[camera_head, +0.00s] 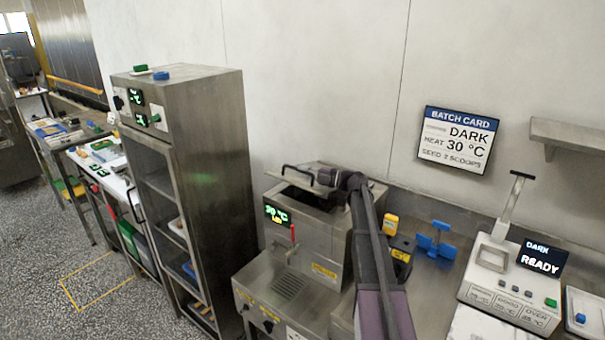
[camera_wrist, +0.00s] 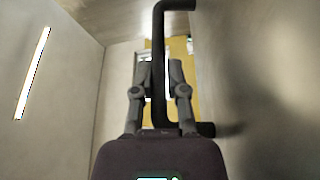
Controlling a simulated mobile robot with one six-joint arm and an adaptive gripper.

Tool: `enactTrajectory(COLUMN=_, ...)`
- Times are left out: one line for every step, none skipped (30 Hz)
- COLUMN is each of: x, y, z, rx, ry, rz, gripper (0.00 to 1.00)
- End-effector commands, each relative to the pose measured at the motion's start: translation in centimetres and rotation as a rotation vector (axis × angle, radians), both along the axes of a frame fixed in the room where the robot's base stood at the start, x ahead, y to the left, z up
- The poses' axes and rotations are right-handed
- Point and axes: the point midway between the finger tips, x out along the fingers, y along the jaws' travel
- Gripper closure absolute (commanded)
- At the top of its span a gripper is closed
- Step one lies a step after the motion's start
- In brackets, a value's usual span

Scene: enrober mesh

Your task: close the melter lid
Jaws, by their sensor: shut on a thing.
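The melter (camera_head: 305,245) is a steel box with a green display reading 30 °C, in the middle of the head view. Its steel lid (camera_head: 347,170) is raised at the top, with a dark gap below its near edge. The black lid handle (camera_head: 298,176) sticks out to the left. My gripper (camera_head: 328,177) is at the lid's front. In the wrist view, my gripper (camera_wrist: 158,78) is shut around the long bar of the black handle (camera_wrist: 158,50), and the lid's flat steel face (camera_wrist: 260,80) is on the right. The lid's far edge is partly hidden by my arm.
A tall steel cabinet (camera_head: 215,150) stands close on the left. Right of my arm are a yellow-topped bottle (camera_head: 390,225), a blue object (camera_head: 436,240) and a white device reading READY (camera_head: 500,285). A batch card (camera_head: 458,140) hangs on the wall behind.

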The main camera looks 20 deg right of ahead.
Motion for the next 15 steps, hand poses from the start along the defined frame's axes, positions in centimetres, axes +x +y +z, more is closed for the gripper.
enactTrajectory(x=-0.09, y=0.03, z=0.07, rx=0.003, ry=-0.001, rz=0.003, gripper=1.00)
enactTrajectory(x=-0.11, y=-0.06, z=0.06, rx=0.002, ry=-0.001, rz=0.002, gripper=1.00)
enactTrajectory(x=-0.13, y=-0.15, z=0.06, rx=0.002, ry=0.000, rz=0.001, gripper=1.00)
enactTrajectory(x=-0.16, y=-0.20, z=0.06, rx=0.002, ry=0.000, rz=0.000, gripper=0.73)
enactTrajectory(x=-0.17, y=-0.26, z=0.05, rx=0.002, ry=0.000, rz=-0.001, gripper=0.64)
enactTrajectory(x=-0.19, y=-0.30, z=0.06, rx=0.002, ry=0.000, rz=-0.001, gripper=0.52)
enactTrajectory(x=-0.19, y=-0.34, z=0.05, rx=0.001, ry=-0.001, rz=-0.002, gripper=0.48)
enactTrajectory(x=-0.20, y=-0.37, z=0.05, rx=0.002, ry=0.000, rz=-0.002, gripper=0.48)
enactTrajectory(x=-0.20, y=-0.40, z=0.04, rx=0.001, ry=-0.001, rz=-0.003, gripper=0.48)
enactTrajectory(x=-0.20, y=-0.41, z=0.04, rx=0.001, ry=-0.001, rz=-0.003, gripper=0.48)
enactTrajectory(x=-0.21, y=-0.43, z=0.04, rx=0.001, ry=-0.001, rz=-0.003, gripper=0.48)
enactTrajectory(x=-0.20, y=-0.45, z=0.04, rx=0.001, ry=0.000, rz=-0.004, gripper=0.48)
enactTrajectory(x=-0.21, y=-0.47, z=0.03, rx=0.001, ry=0.000, rz=-0.004, gripper=0.48)
enactTrajectory(x=-0.20, y=-0.48, z=0.03, rx=0.001, ry=0.000, rz=-0.004, gripper=0.48)
enactTrajectory(x=-0.19, y=-0.49, z=0.03, rx=0.001, ry=0.000, rz=-0.004, gripper=0.48)
